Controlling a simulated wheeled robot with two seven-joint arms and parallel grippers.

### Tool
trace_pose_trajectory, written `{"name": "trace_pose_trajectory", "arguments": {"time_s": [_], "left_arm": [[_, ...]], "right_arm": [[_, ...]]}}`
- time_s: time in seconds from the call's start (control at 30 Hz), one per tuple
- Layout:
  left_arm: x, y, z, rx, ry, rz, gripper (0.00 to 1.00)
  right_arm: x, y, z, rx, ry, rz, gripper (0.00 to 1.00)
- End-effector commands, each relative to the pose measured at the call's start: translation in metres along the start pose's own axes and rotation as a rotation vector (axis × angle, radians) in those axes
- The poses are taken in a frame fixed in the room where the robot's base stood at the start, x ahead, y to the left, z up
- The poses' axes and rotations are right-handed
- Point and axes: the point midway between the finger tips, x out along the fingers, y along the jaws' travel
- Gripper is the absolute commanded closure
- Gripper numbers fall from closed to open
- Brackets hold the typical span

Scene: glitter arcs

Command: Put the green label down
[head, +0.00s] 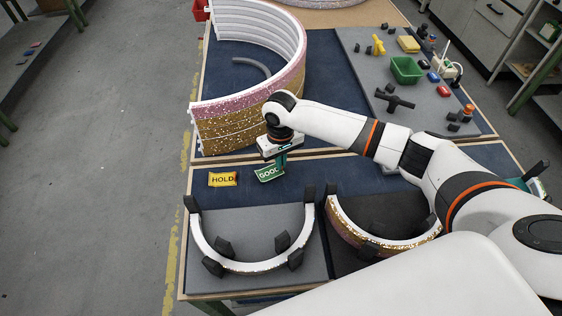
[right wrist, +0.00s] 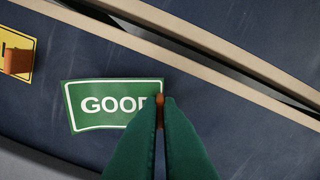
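The green label (head: 268,174) reads GOOD in white, with a white border. In the right wrist view the label (right wrist: 98,104) lies at a slight angle above or on the dark blue mat; I cannot tell whether it touches. My right gripper (head: 280,167) is at the label's right part. My left gripper is not in view.
A yellow HOLD label (head: 223,179) lies to the left on the mat. Two grey fixtures holding arcs, one at left (head: 240,266), stand in front. A tall pink and gold glitter arc (head: 240,122) stands behind. A green bin (head: 406,70) is at back right.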

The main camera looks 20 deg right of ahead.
Motion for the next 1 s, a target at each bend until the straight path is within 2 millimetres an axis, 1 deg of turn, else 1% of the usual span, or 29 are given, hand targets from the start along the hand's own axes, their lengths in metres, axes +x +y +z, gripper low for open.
{"name": "trace_pose_trajectory", "arguments": {"time_s": [0.03,0.1,0.43,0.5,0.57,0.6,0.87,1.0], "left_arm": [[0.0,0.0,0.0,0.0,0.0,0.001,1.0],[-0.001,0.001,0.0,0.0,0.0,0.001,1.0],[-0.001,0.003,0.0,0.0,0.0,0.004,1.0],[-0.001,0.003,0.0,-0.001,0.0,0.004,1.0],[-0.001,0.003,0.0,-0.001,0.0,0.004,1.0],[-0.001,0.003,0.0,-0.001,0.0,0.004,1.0],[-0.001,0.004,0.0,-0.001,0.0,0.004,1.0],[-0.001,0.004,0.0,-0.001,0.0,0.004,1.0]], "right_arm": [[0.007,0.0,0.0,0.0,0.002,0.0,1.0],[0.012,0.0,0.0,-0.001,0.0,0.0,1.0],[0.015,0.0,0.0,-0.001,-0.001,0.0,1.0],[0.015,0.0,0.0,-0.002,-0.002,0.0,0.86],[0.015,0.0,0.0,-0.001,-0.002,0.0,0.76],[0.015,0.0,0.0,-0.001,-0.002,0.0,0.74],[0.014,0.0,0.0,-0.001,-0.002,0.0,0.74],[0.003,0.0,0.001,0.0,-0.003,0.001,0.74]]}}
